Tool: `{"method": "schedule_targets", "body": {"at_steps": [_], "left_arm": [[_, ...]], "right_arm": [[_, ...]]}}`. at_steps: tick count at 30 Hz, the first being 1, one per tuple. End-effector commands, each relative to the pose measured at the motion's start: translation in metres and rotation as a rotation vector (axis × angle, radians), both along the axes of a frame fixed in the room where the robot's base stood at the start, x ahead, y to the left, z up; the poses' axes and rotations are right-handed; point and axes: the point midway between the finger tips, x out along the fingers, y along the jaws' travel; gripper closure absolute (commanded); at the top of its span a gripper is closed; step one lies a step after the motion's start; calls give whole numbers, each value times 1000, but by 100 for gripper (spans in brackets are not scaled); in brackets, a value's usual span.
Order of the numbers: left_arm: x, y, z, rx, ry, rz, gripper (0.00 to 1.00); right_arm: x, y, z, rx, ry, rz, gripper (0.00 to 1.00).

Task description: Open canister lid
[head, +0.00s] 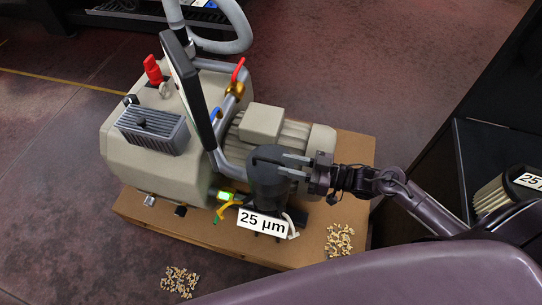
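A dark grey canister (268,189) with a rounded top stands at the front of the beige vacuum pump, above a white "25 µm" label (262,223). Its lid (265,153) appears to be on. My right gripper (281,164) reaches in from the right, with its two grey fingers apart and overlapping the right side of the canister's top. Dark surface shows between the fingers, and I see nothing clearly clamped. Whether the fingers touch the lid is unclear. My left gripper is not in view.
The pump (152,167) rests on a brown board (190,229). A grey pipe and tilted dark panel (190,90) rise close behind the canister. Small debris piles lie on the board (339,241) and floor (179,281). A filter cartridge (490,196) is in a dark unit at right.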

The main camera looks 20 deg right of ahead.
Motion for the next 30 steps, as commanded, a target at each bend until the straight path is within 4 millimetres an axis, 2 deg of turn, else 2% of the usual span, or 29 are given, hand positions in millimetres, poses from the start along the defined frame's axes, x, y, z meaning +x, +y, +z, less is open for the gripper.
{"method": "schedule_targets", "body": {"at_steps": [4, 9, 20, 28, 30], "left_arm": [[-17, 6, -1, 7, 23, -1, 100], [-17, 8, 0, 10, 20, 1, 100], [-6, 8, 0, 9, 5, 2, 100], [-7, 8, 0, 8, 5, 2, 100], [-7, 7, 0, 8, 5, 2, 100]], "right_arm": [[15, 22, 2, 3, -4, 0, 67], [26, 38, 1, 1, -3, 0, 67], [30, 45, 0, -1, -1, 0, 67], [30, 45, 0, -1, -1, 0, 100], [30, 45, 0, -1, -1, 0, 100]]}}
